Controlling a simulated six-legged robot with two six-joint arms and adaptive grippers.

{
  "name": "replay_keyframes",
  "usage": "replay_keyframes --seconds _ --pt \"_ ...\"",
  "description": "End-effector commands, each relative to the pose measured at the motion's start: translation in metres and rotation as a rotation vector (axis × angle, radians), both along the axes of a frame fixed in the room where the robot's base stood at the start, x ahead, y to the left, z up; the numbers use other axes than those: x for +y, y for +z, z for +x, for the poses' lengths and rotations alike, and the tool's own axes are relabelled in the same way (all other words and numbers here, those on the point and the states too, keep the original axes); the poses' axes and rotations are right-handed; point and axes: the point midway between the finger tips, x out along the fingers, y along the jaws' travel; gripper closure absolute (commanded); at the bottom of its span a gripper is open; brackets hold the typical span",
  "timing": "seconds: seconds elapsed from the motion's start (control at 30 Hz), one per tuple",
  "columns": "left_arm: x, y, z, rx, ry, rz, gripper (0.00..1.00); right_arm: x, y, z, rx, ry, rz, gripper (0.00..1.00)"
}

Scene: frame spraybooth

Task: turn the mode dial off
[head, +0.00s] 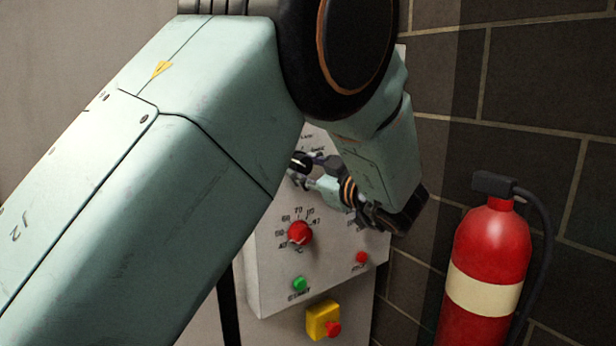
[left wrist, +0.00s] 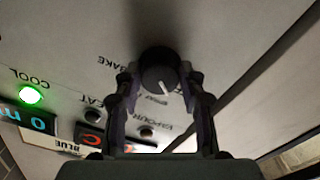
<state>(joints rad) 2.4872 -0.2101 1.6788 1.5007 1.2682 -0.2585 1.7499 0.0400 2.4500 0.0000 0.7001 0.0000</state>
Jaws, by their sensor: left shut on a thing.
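The mode dial is a round black knob with a white pointer line; in the left wrist view the dial (left wrist: 158,66) sits between my fingers. Its pointer aims toward the bottom of that picture, slightly right, near a small label that I cannot read surely. A BAKE label is at its upper left. My left gripper (left wrist: 160,84) is shut on the dial, one finger on each side. In the head view the dial (head: 300,160) is partly hidden by my left gripper (head: 309,171) and arm. My right gripper is not in view.
The grey control panel (head: 270,272) also carries a red knob (head: 300,232), a green button (head: 299,284) and a red button (head: 361,257). A yellow box (head: 322,320) with a red button is below. A red extinguisher (head: 491,250) stands right. The COOL lamp (left wrist: 30,95) glows green.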

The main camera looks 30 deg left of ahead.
Motion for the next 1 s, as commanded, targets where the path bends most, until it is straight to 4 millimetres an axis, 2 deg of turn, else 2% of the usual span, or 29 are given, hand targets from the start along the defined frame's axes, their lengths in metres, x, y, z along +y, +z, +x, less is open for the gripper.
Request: replay_keyframes --seconds 0.1,0.4,1.0 --pt "0.0 -0.001 0.0 -0.083 0.001 -0.031 0.91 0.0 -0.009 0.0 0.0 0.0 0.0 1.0" --pt "0.0 0.001 0.001 -0.224 -0.001 -0.09 0.91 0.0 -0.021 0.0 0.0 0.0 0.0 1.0" --pt "0.0 0.002 0.001 -0.277 0.0 -0.113 0.91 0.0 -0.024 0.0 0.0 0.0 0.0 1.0"
